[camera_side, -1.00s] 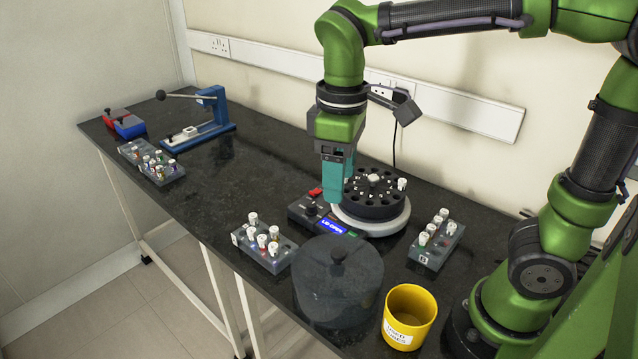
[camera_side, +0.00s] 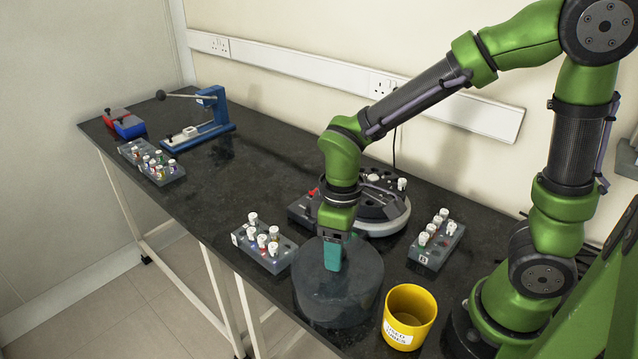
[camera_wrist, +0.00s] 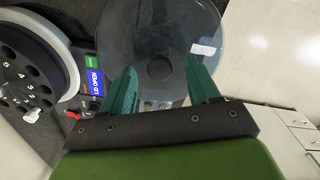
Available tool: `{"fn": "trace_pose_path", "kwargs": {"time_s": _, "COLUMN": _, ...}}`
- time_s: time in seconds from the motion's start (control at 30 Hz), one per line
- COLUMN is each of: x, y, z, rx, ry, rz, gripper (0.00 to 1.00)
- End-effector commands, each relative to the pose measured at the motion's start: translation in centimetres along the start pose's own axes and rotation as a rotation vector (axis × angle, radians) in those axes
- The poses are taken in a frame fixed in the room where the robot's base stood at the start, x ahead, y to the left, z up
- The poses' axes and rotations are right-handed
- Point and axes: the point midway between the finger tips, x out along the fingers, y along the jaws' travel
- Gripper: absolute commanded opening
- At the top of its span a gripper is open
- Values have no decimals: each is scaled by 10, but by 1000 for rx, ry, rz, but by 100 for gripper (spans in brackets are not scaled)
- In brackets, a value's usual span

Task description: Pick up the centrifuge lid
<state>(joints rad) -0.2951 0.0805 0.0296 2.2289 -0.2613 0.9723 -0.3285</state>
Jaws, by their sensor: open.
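The centrifuge lid (camera_side: 325,295) is a dark, see-through round cover lying on the bench in front of the centrifuge. Its knob shows as a dark disc in the wrist view, where the lid (camera_wrist: 158,22) lies beyond my fingertips. My gripper (camera_side: 332,262) points down over the lid and hides the knob in the side view. In the wrist view my gripper (camera_wrist: 160,82) has its teal fingers apart, with the knob between and just beyond the tips. I cannot tell whether they reach the knob's height. The centrifuge (camera_side: 385,215) stands open behind; its display (camera_wrist: 96,83) reads "LID OPEN".
A yellow cup (camera_side: 409,317) stands close to the lid's right. A grey tube rack (camera_side: 265,246) is left of it, and rack B (camera_side: 436,240) is right of the centrifuge. The bench's front edge runs near the lid. The bench's left middle is clear.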

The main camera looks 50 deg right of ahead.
Motion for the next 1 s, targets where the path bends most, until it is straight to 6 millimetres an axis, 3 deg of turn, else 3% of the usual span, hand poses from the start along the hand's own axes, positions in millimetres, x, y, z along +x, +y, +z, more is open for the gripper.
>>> {"fn": "trace_pose_path", "kwargs": {"time_s": 0.27, "x": 5, "y": 0, "z": 0, "rx": 0, "ry": 1, "rz": 0, "gripper": 61}}
{"fn": "trace_pose_path", "kwargs": {"time_s": 0.7, "x": 4, "y": 0, "z": 0, "rx": 1, "ry": 1, "rz": 0, "gripper": 0}}
{"fn": "trace_pose_path", "kwargs": {"time_s": 1.0, "x": 4, "y": 0, "z": 0, "rx": 1, "ry": 2, "rz": 0, "gripper": 0}}
